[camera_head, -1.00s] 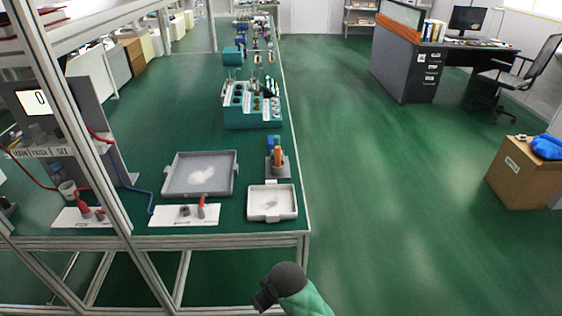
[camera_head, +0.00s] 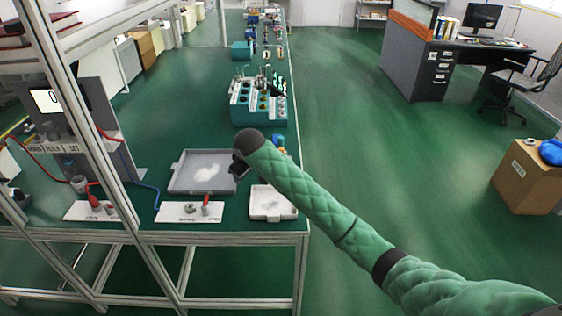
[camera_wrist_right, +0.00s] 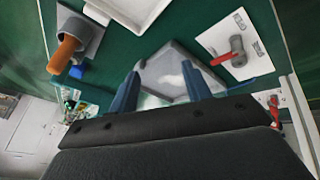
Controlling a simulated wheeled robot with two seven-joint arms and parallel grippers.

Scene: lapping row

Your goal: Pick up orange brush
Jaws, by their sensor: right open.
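The orange brush (camera_wrist_right: 65,54) stands in a grey holder (camera_wrist_right: 88,40) at the left of the right wrist view. A blue item shows beside it there. In the head view my right arm hides the orange brush, and only the blue and green tops of the holder group (camera_head: 278,142) show. My right gripper (camera_head: 240,168) is above the large grey tray on the bench, left of the holder. In the right wrist view my right gripper (camera_wrist_right: 160,86) is open with nothing between its blue fingers. The left gripper is in neither view.
The large grey tray (camera_head: 178,187) with white powder and a smaller pale tray (camera_head: 258,205) lie on the green bench. White cards (camera_head: 172,213) with red-handled tools lie in front. A teal rack (camera_head: 260,118) stands behind. A metal frame post crosses the left side.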

